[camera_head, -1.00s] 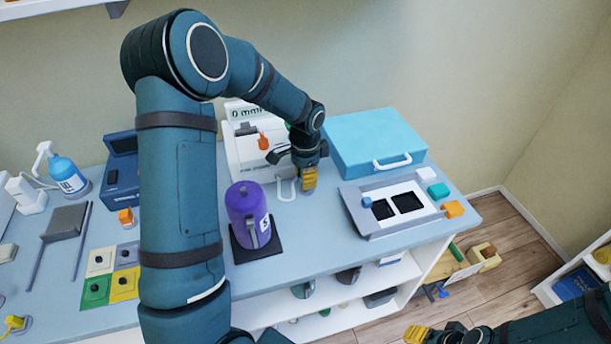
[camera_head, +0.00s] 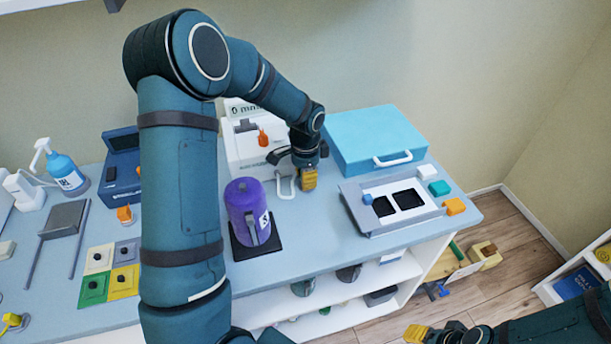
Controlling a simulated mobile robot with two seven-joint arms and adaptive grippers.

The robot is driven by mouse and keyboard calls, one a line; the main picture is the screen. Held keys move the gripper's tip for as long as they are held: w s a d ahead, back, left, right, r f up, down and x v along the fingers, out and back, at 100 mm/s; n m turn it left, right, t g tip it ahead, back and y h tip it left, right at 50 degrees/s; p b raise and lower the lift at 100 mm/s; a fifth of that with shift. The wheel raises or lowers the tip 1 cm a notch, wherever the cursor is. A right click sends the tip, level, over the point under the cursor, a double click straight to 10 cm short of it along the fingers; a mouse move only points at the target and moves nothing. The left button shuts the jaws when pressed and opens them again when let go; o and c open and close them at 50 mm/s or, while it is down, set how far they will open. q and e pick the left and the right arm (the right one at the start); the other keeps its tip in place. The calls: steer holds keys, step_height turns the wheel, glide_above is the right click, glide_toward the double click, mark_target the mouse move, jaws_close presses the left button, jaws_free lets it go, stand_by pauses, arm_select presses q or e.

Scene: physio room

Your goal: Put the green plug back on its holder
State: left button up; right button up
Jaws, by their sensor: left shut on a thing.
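My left gripper (camera_head: 309,179) is in front of the right side of a white machine (camera_head: 244,158), low over the table. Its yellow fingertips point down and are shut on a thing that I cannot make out. I cannot pick out the green plug now; the wrist and fingers cover part of the machine's front. An orange plug (camera_head: 263,138) sits on the machine's front, left of the gripper. A white loop (camera_head: 286,187) is just left of the fingertips. My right gripper (camera_head: 416,334) is at the bottom edge, away from the table; its jaw opening is unclear.
A light blue case (camera_head: 375,136) stands behind and right of the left gripper. A framed panel (camera_head: 372,228) with small blocks lies at right. A purple jug (camera_head: 246,204) stands on a dark mat in front. Coloured square pads (camera_head: 124,281) lie at left.

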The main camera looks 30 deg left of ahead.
arm_select(q)
steer(key=shift+f+b, duration=0.3)
steer(key=shift+f, duration=0.2)
stand_by(0.5)
steer(key=o, duration=1.3)
steer(key=shift+r, duration=0.1)
steer(key=shift+w+a, duration=0.1)
steer(key=shift+c, duration=0.3)
steer(key=shift+r, duration=0.15)
steer(key=shift+r+p, duration=0.3)
steer(key=shift+p, duration=0.05)
steer(key=shift+c, duration=0.4)
steer(key=shift+r+p, duration=2.35)
steer(key=shift+r, duration=0.85)
steer(key=shift+o, duration=0.2)
